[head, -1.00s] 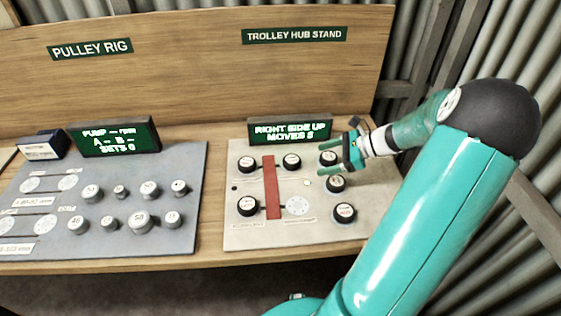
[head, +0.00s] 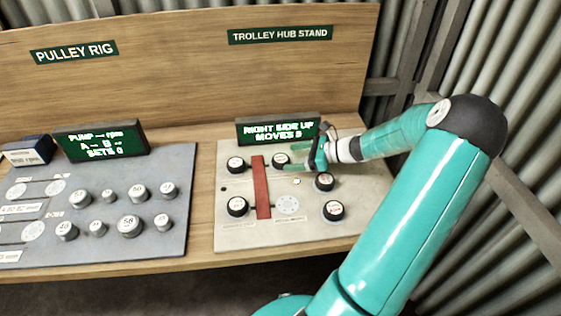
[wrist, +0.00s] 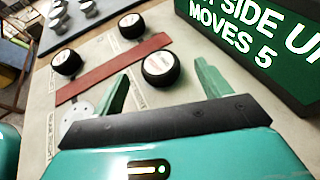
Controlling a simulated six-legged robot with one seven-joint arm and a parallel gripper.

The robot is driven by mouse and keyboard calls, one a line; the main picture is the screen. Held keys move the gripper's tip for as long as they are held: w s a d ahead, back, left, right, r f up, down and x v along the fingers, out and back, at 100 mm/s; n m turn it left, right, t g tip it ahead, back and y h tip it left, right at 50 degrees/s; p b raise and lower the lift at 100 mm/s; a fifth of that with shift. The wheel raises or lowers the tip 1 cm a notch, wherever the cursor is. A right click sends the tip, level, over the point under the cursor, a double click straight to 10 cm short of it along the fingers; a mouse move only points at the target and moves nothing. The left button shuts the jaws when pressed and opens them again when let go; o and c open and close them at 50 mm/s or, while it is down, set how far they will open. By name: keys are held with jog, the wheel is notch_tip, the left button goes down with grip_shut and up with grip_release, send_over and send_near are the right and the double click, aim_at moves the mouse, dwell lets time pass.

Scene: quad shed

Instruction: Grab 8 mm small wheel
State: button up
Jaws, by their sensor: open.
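Several black wheels with white label faces sit on the pale trolley hub stand board (head: 228,233); I cannot read which is the 8 mm one. My gripper (head: 296,158) is open and empty over the upper part of this board, beside the upper middle wheel (head: 281,159). In the wrist view that wheel (wrist: 160,67) shows beyond and between the two green fingers. Other wheels are at upper left (head: 236,165), lower left (head: 238,206), right (head: 324,182) and lower right (head: 333,210). My gripper may hide another at upper right.
A red bar (head: 260,188) crosses the board just left of the upper middle wheel. A round white pad (head: 288,205) lies below. The green display (head: 278,131), reading RIGHT SIDE UP, MOVES 5, stands close behind. The pulley rig board (head: 180,215) holds several grey pulleys at left.

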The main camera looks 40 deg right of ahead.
aim_at(283, 158)
jog(key=x, duration=0.5)
jog(key=shift+a, duration=0.1)
jog(key=c, duration=1.1)
